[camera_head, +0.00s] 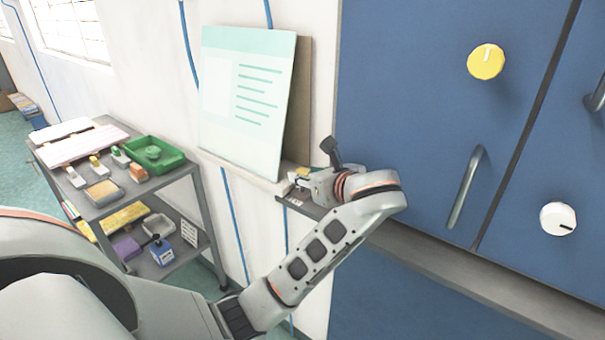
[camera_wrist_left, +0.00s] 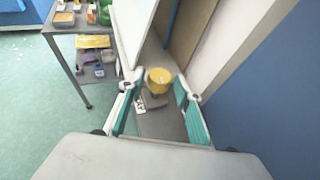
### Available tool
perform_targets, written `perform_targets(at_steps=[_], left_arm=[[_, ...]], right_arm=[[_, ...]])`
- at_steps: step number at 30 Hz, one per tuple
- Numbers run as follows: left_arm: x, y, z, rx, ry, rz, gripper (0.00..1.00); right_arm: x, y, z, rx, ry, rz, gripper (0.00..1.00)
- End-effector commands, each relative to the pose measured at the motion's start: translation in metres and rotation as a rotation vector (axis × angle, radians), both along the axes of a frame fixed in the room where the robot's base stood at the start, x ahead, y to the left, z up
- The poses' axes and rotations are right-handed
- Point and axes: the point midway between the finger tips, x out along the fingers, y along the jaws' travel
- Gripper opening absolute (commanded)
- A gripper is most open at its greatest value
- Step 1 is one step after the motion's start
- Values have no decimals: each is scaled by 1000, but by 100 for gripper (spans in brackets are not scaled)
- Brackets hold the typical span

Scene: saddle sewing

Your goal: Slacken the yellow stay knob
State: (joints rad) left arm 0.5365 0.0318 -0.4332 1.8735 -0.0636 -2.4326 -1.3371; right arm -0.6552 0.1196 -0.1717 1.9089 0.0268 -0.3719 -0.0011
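A round yellow knob (camera_wrist_left: 159,77) shows in the left wrist view, on a small grey base on the narrow ledge beside the propped board. My left gripper (camera_wrist_left: 155,92) is open, with one teal-padded finger on each side of this knob. I cannot tell whether the pads touch it. In the head view my left gripper (camera_head: 304,179) is at the ledge by the board's lower right corner, and the knob is mostly hidden there. My right gripper is not in view.
The pale green board (camera_head: 245,100) leans on the wall just beyond the gripper. The blue cabinet (camera_head: 410,90) stands close to the right, with a grey bar handle (camera_head: 466,187) and a white knob (camera_head: 558,219). A loaded shelf cart (camera_head: 185,172) stands at the left.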

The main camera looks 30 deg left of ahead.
Motion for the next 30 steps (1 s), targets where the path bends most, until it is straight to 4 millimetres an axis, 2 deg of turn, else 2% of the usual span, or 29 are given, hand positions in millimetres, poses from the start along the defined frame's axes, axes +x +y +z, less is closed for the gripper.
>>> perform_targets(at_steps=[3, 9, 30], left_arm=[[-9, -17, 7, -4, 1, -2, 34], [-19, -33, 15, -1, 1, -1, 34], [-20, -36, 17, 0, 1, 0, 34]], right_arm=[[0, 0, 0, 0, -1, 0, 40], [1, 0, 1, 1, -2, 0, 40], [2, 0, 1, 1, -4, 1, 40]])
